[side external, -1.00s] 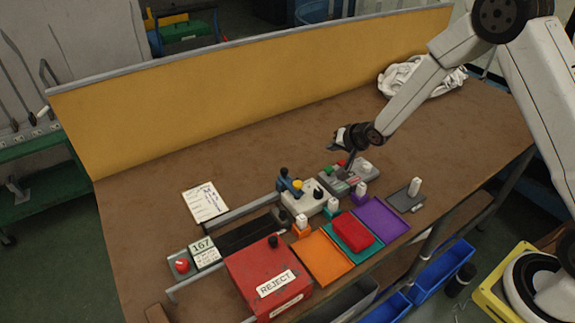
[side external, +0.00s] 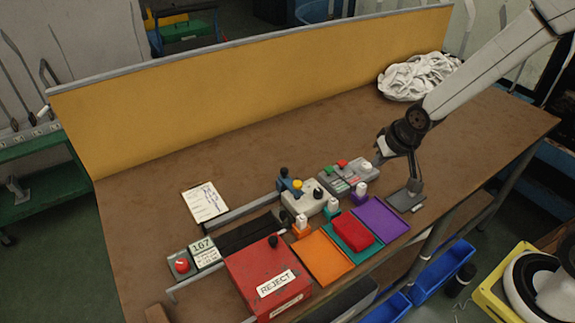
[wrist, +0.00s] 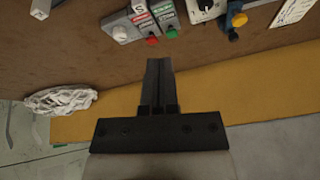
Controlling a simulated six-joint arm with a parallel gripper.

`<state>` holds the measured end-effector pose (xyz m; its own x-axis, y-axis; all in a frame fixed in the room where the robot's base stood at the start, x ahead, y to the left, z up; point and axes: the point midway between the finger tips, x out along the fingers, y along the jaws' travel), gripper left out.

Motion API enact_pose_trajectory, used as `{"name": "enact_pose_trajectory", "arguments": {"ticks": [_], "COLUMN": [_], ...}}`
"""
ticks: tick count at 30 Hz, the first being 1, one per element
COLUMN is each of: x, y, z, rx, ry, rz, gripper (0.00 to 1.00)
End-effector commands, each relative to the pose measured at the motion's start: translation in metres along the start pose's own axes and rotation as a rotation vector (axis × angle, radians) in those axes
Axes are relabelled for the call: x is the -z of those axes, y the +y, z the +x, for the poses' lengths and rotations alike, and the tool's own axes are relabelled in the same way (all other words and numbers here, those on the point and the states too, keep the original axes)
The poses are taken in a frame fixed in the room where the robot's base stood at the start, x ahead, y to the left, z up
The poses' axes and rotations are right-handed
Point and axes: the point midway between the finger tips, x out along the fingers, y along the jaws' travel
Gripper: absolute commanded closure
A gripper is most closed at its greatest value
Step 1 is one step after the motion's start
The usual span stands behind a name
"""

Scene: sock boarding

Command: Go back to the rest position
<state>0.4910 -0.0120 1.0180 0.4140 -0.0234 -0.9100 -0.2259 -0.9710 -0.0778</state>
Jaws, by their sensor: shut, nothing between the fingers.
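My gripper (side external: 415,178) hangs off the wrist at the right of the bench in the side view, its dark fingers pointing down. It appears in front of a grey pad (side external: 401,205), and the white post seen there earlier is hidden. In the wrist view, my gripper's fingers (wrist: 158,62) are together with nothing between them. A grey control box (side external: 345,176) with red and green buttons is left of the gripper. A red folded cloth (side external: 352,231) lies on the teal tray (side external: 335,257).
A white cloth heap (side external: 418,76) lies at the back right, by the yellow partition (side external: 250,95).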

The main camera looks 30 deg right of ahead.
Motion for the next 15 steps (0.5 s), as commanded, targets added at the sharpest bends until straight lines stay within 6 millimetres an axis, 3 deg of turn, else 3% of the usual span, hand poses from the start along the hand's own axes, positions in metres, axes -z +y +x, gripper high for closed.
{"name": "enact_pose_trajectory", "arguments": {"ticks": [3, 9, 15], "x": [-0.028, -0.067, -0.084], "y": [0.003, 0.008, 0.01], "z": [-0.022, -0.046, -0.056], "rx": [-0.009, -0.007, 0.0], "ry": [-0.064, -0.156, -0.196], "rz": [-0.083, -0.193, -0.24], "gripper": [1.0, 1.0, 1.0]}}
